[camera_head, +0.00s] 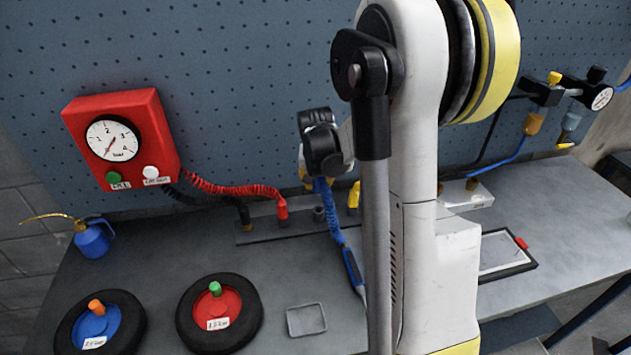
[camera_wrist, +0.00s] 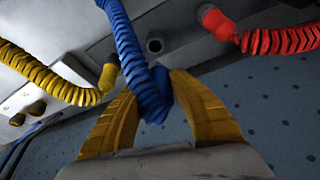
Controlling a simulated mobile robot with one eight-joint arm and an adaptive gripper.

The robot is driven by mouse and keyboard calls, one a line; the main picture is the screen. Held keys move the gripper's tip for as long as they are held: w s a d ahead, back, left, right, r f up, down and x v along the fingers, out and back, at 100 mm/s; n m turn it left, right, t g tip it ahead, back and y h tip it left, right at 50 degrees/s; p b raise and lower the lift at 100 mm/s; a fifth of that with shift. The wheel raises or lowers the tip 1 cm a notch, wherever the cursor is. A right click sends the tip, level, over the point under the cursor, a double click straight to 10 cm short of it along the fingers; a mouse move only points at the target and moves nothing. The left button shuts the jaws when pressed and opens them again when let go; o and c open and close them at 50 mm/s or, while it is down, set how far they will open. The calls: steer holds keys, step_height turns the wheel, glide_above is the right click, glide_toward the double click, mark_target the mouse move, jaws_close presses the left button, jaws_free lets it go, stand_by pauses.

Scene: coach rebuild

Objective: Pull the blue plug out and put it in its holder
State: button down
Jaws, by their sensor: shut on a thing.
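The blue plug (camera_wrist: 158,96) is between the yellow fingers of my gripper (camera_wrist: 154,84), which is shut on it. In the head view, my gripper (camera_head: 312,180) holds the blue plug above the grey rail (camera_head: 262,229), partly hidden by the wrist. An open socket (camera_wrist: 155,43) shows in the wrist view near the plug, with nothing in it; the plug looks clear of it. The blue coiled hose (camera_head: 331,212) runs from the plug down to a blue-and-dark tool (camera_head: 352,268). I cannot tell which part is the blue plug's holder.
A red plug (camera_head: 281,208), a yellow plug (camera_head: 353,196) and a black plug (camera_head: 244,216) stand on the rail. A red gauge box (camera_head: 152,124) hangs left. Two wheels (camera_head: 247,313) (camera_head: 69,336), a small tray (camera_head: 323,320) and an oil can (camera_head: 92,240) are on the bench.

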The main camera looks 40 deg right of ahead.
mark_target(318, 209)
steer(key=shift+d+f+b, duration=0.1)
steer(key=shift+f+b, duration=0.4)
steer(key=shift+f, duration=0.2)
steer(key=shift+f+b, duration=1.2)
steer(key=shift+f, duration=0.6)
steer(key=shift+f+b, duration=1.35)
steer(key=shift+f, duration=0.25)
steer(key=c, duration=1.2)
jaws_free()
steer(key=shift+r, duration=0.1)
